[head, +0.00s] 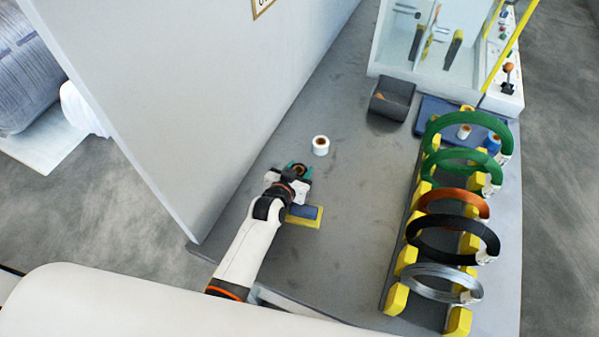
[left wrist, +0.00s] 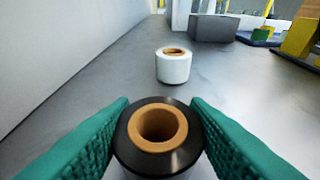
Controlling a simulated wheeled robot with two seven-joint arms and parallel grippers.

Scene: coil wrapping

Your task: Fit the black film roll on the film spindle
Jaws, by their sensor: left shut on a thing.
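The black film roll (left wrist: 158,135) stands upright between the green-padded fingers of my left gripper (left wrist: 158,140), with its brown cardboard core facing up. The fingers touch it on both sides, so the gripper is shut on it. In the head view my left gripper (head: 298,169) is over the grey table, left of centre, and largely hides the roll. The machine with clear panels (head: 420,40) stands at the far end of the table. I cannot make out the film spindle clearly. My right gripper is not in view.
A white roll (head: 320,145) stands just beyond my left gripper. A rack of coils (head: 396,298) fills the right side. A dark bin (head: 392,98) and a blue mat (head: 428,103) with rolls lie near the machine. A wall (head: 190,90) borders the left.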

